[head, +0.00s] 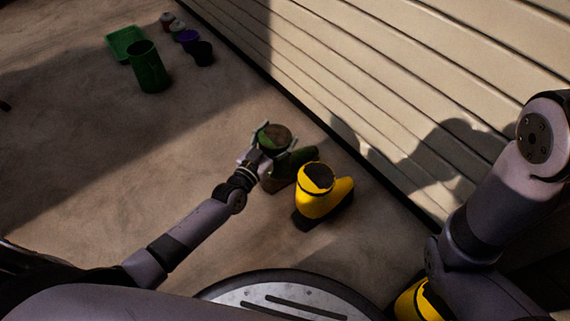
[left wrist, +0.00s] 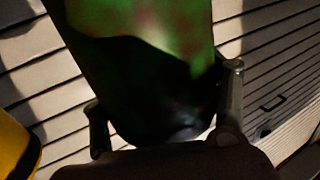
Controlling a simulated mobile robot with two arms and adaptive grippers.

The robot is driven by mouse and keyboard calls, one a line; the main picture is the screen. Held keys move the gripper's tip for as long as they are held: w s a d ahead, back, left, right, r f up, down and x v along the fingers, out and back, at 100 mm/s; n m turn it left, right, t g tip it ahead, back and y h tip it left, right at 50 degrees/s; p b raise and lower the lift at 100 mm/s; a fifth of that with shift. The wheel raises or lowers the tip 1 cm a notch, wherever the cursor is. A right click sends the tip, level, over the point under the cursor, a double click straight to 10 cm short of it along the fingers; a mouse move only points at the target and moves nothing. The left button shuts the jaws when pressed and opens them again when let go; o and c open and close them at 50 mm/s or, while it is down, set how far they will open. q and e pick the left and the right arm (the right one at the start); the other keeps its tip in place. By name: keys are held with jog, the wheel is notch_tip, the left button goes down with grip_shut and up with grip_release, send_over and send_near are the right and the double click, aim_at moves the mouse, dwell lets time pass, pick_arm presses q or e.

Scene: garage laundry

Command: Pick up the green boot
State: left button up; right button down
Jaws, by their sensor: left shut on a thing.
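The green boot (head: 290,164) stands on the floor near the slatted wall, its opening facing up. My left gripper (head: 262,146) is at the upper shaft of the boot, shut on it, with a finger on each side. In the left wrist view the boot's green shaft (left wrist: 145,60) fills the middle, between the two fingers of my left gripper (left wrist: 165,105). The boot's lower part is partly hidden by my gripper and by the yellow boot in the head view. My right gripper is not in view; only my right arm shows at the right.
A yellow boot (head: 312,200) stands close to the right of the green boot, and its edge shows in the left wrist view (left wrist: 14,145). Another yellow thing (head: 420,302) is at the bottom right. A green bin (head: 148,70), green tray (head: 122,46) and small containers stand far back.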

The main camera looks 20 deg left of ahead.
pick_arm(q)
jog(key=c, duration=0.8)
jog(key=shift+r, duration=0.1)
jog(key=shift+r, duration=0.15)
